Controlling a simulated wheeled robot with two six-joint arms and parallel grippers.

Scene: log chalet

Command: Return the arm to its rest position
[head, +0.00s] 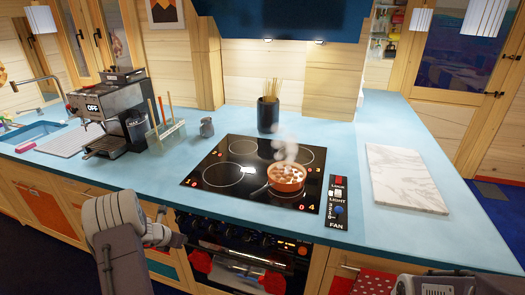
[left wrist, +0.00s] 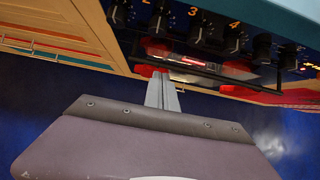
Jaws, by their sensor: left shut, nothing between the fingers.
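My left gripper (head: 178,240) is shut and empty, low in front of the counter, by the cabinet and the left side of the oven front. In the left wrist view its closed fingers (left wrist: 162,92) point toward the oven door below the knobs; I cannot tell whether they touch anything. My left arm comes in from the lower left of the head view. At the lower right edge of the head view a grey part of my right arm shows; its gripper is not seen.
A steaming copper pan (head: 285,177) with pale pieces stands on the black cooktop (head: 225,190). Oven knobs (left wrist: 199,27) are close to the left fingers. A marble board (head: 405,178) lies right on the blue counter. A coffee machine (head: 105,108) stands left. Open floor (left wrist: 60,95) lies below.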

